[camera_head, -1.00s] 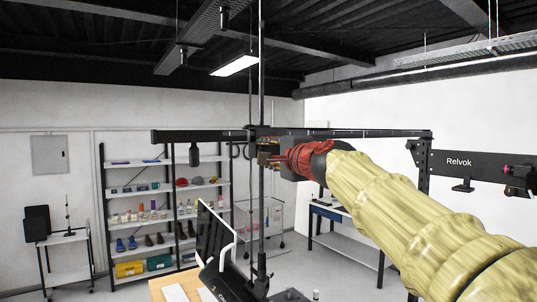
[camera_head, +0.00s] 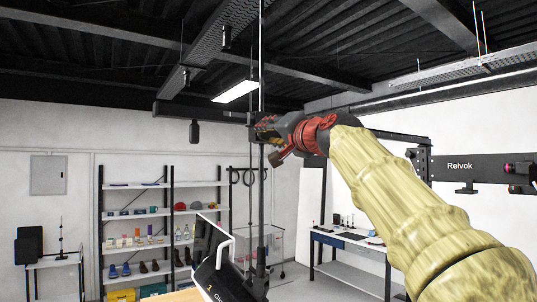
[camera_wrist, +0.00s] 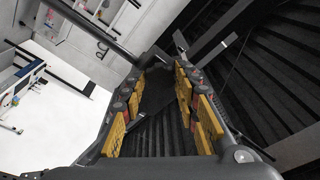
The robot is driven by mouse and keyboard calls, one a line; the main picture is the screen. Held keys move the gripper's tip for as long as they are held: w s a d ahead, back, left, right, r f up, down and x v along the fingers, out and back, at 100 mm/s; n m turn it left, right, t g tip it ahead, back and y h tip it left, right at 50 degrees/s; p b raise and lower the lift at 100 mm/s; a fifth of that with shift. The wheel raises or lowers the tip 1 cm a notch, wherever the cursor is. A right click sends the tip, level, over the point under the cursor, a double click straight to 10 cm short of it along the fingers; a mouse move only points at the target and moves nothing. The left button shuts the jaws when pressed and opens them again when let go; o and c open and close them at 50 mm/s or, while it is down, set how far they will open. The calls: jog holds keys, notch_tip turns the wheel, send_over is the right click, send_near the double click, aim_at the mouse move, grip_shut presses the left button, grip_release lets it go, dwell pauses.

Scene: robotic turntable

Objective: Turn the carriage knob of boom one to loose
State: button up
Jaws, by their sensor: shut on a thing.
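Boom one (camera_head: 205,111) is a dark horizontal bar across the top of a black upright pole. My gripper (camera_head: 266,130) is at the carriage, where the bar meets the pole. In the wrist view, the yellow pads of my gripper (camera_wrist: 158,95) stand on both sides of a dark piece that I take to be the carriage knob (camera_wrist: 157,88). The fingers are shut on it. The knob's shape and marking are too dark to read, and the gripper hides it in the head view.
A tilted monitor (camera_head: 208,245) stands below the gripper. A shelf unit (camera_head: 150,212) and a workbench (camera_head: 350,246) are farther back. A dark lamp-like part (camera_head: 194,132) hangs under the bar's left side.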

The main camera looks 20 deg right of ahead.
jog(key=n+b, duration=0.2)
jog(key=f+n+y+b, duration=0.1)
jog(key=n+b, duration=0.1)
jog(key=n, duration=0.1)
jog(key=shift+w+d, duration=0.1)
jog(key=shift+w, duration=0.1)
jog(key=shift+r+n+y+b, duration=0.1)
jog(key=shift+n+y+b, duration=0.45)
jog(key=shift+n, duration=0.9)
jog(key=shift+r+n+y+b, duration=0.1)
jog(key=shift+n+y+b, duration=0.4)
jog(key=shift+n, duration=0.95)
jog(key=o, duration=1.1)
jog(key=shift+r, duration=0.1)
jog(key=shift+c, duration=0.2)
jog(key=shift+o, duration=0.4)
jog(key=shift+s, duration=0.1)
jog(key=shift+s, duration=0.1)
jog(key=v, duration=1.1)
jog(key=shift+s+d, duration=0.2)
jog(key=shift+s, duration=0.2)
